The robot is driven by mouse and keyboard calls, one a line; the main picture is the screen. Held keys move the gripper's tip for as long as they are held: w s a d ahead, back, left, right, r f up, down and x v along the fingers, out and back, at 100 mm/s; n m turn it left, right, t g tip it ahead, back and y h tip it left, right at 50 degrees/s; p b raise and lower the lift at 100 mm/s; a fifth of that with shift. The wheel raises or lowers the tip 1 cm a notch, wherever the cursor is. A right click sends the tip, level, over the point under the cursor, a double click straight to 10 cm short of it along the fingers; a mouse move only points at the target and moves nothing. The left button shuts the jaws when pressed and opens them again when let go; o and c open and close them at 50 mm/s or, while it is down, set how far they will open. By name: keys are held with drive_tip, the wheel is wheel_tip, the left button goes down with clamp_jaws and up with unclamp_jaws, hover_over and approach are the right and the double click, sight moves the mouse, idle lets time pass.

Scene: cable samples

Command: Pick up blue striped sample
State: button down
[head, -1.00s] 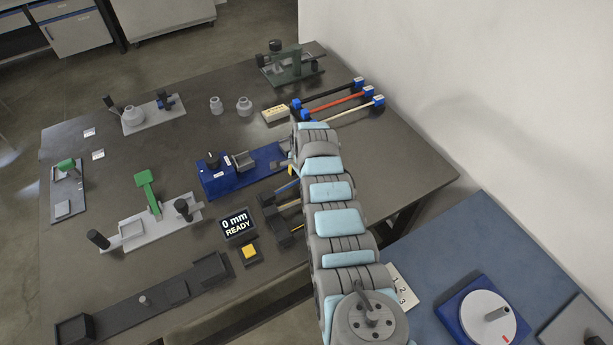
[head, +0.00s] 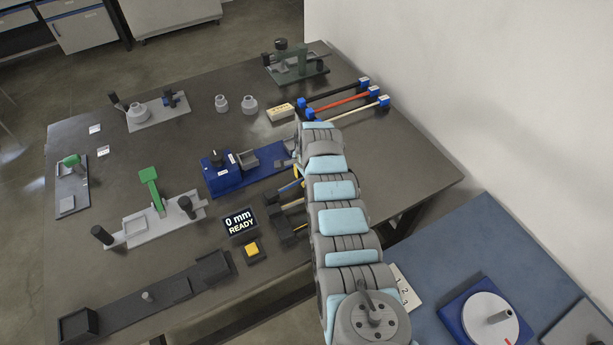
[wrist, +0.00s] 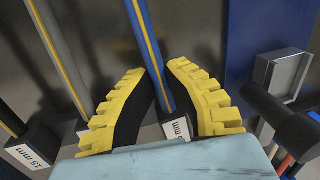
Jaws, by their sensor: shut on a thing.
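The blue striped sample (wrist: 148,40) is a blue rod with a yellow stripe, running from the top of the wrist view down between my fingers. My gripper (wrist: 156,74) has yellow ribbed fingers and is shut on this sample. The sample's lower end is at a holder with a white label (wrist: 177,129) reading "mm"; its number is hidden, and I cannot tell whether the end is still seated. In the head view my arm hides most of the gripper and the sample.
A grey striped sample (wrist: 58,52) stands left of my fingers, near a block labelled "15 mm" (wrist: 27,152). A blue fixture (head: 222,180) with a black knob is left of my arm. The display (head: 239,221) reads "0 mm READY", beside a yellow button (head: 252,248).

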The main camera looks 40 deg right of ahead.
drive_tip(key=shift+r, duration=0.1)
drive_tip(key=shift+r+p, duration=0.35)
drive_tip(key=shift+r, duration=1.1)
drive_tip(key=s+a+r+p, duration=0.5)
drive_tip(key=s+r+p, duration=0.5)
drive_tip(key=s+p, duration=0.1)
drive_tip(key=shift+s+a, duration=0.4)
drive_tip(key=shift+s, duration=0.45)
